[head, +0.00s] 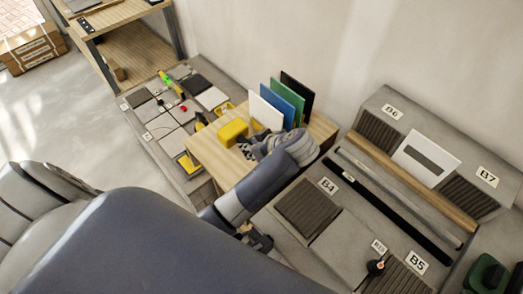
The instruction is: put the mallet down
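I cannot make out a mallet for certain in the head view. My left arm comes in from the lower left, and its grey wrist reaches over the wooden stand (212,160). The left gripper (248,148) is at the wrist's far end, low over the stand and just right of a yellow block (232,130). Its fingers are small and partly hidden by the wrist, so their opening and any grip do not show.
Blue (285,102), green (279,120) and other upright boards stand behind the wrist. A tiled panel (165,125) with yellow pieces lies left. A grey bench with labelled slatted areas (310,208) is right. A wooden shelf (135,50) stands at the back left.

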